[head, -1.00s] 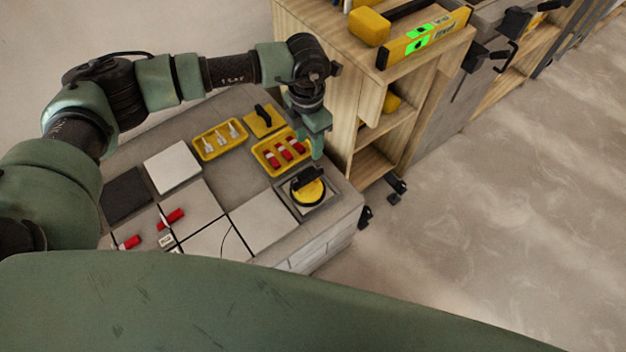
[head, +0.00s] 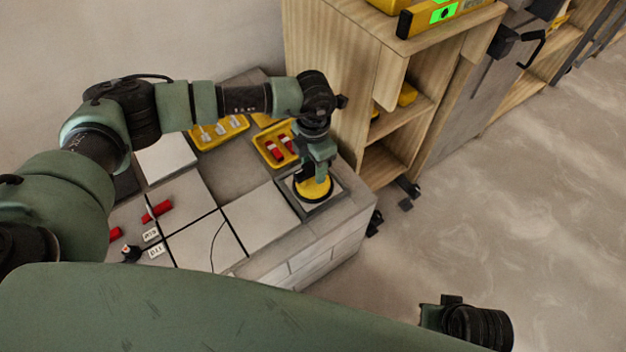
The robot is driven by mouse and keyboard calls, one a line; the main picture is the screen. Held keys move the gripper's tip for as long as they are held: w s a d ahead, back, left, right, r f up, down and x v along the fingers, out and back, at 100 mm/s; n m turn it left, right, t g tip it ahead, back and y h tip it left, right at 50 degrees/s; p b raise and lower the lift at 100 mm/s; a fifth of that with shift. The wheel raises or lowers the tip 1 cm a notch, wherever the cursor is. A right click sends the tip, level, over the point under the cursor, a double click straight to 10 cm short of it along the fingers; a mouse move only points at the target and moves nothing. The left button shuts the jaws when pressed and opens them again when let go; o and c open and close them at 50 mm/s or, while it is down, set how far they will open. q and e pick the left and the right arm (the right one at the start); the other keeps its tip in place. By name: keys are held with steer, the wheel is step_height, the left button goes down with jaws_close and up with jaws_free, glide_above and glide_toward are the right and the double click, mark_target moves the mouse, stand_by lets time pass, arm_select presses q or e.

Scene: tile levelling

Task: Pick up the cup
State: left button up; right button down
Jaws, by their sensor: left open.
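The cup, a round yellow suction cup (head: 314,191) with a black handle, sits on a grey square pad at the right end of the tiled bench (head: 330,225). My left gripper (head: 316,172) is open and points down right over the cup, with its fingers at the handle. The gripper hides most of the handle, so I cannot tell whether the fingers touch it.
A yellow tray with red pieces (head: 268,150) lies just behind the cup. Another yellow tray with white pieces (head: 216,131) lies farther left. Pale tiles (head: 258,215) cover the front. A wooden shelf unit (head: 345,60) stands close behind the arm.

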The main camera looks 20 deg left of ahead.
arm_select(q)
steer(key=shift+f, duration=1.4)
jaws_close()
arm_select(e)
steer(key=shift+v, duration=0.85)
arm_select(q)
steer(key=shift+r, duration=0.2)
arm_select(e)
steer(key=shift+w, duration=0.15)
